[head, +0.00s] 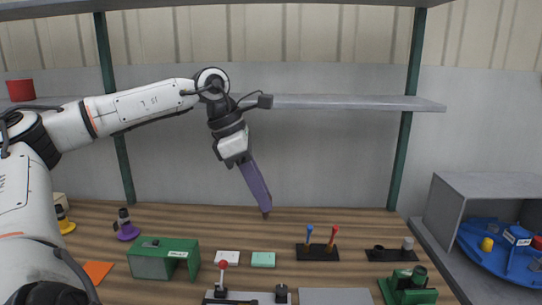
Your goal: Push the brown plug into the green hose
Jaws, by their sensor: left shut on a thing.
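My left gripper (264,207) hangs from the arm at upper left. Its long purple jaws slant down and to the right, above the back of the wooden bench. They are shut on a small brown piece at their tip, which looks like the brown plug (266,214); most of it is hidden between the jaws. I cannot make out a green hose in this view. My right gripper is not in view.
A grey shelf (345,103) runs behind. The bench's back strip is mostly clear.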

